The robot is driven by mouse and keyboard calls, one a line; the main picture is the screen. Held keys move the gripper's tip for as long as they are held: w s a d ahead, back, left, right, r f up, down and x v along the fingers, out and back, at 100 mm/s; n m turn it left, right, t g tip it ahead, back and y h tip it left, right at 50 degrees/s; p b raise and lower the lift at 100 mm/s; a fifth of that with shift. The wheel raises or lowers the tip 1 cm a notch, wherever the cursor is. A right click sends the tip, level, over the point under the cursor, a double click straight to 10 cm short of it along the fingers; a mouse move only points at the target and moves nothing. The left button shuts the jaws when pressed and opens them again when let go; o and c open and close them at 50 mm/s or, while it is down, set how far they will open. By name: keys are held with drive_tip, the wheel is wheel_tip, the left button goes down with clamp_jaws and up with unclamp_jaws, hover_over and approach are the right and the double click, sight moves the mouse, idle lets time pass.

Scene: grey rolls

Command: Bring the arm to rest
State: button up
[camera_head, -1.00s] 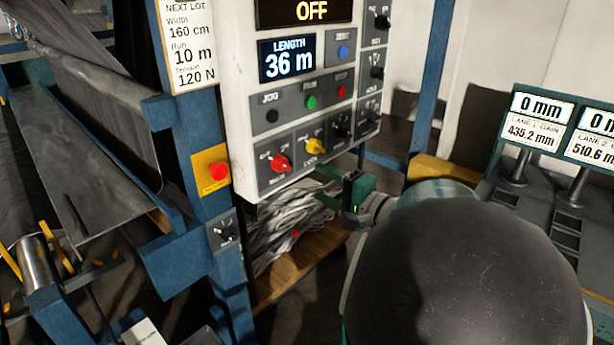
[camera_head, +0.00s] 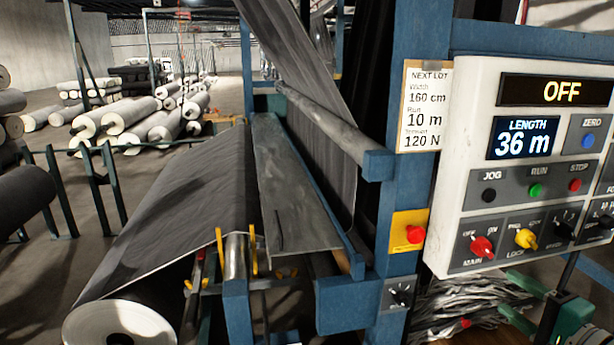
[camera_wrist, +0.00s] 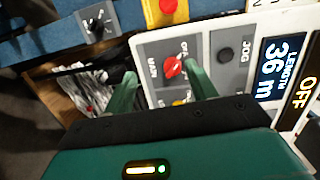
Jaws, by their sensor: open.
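My gripper (camera_head: 507,296) shows at the lower right edge of the head view, below the control panel. Its two green fingers are apart with nothing between them. In the wrist view my gripper (camera_wrist: 162,74) points toward the control panel (camera_wrist: 213,28), and the red main knob (camera_wrist: 173,66) appears between the fingers. I cannot tell how far the fingers are from the panel. In the head view the panel (camera_head: 480,218) reads OFF and 36 m. Most of my arm is outside this view.
A blue machine frame (camera_head: 400,195) with a red button (camera_head: 414,234) stands left of the panel. Dark fabric (camera_head: 185,205) runs onto a large roll (camera_head: 120,322) at the lower left. Crumpled scrap (camera_head: 465,308) lies under the panel. Grey rolls (camera_head: 130,115) lie on the floor behind.

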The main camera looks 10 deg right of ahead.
drive_tip(key=w+a+f+n+g+y, duration=0.2)
drive_tip(key=a+n+g+y, duration=0.2)
drive_tip(key=a, duration=0.8)
drive_tip(key=s+a+f+n+g+h, duration=0.1)
drive_tip(key=s+a+n+g+h, duration=0.2)
drive_tip(key=a+n, duration=0.3)
drive_tip(key=s+a+f+n+g+h, duration=0.2)
drive_tip(key=a+n, duration=0.4)
drive_tip(key=a, duration=0.4)
drive_tip(key=shift+s+f+g+h, duration=0.25)
drive_tip(key=shift+s+g+h, duration=0.55)
drive_tip(key=shift+g, duration=0.4)
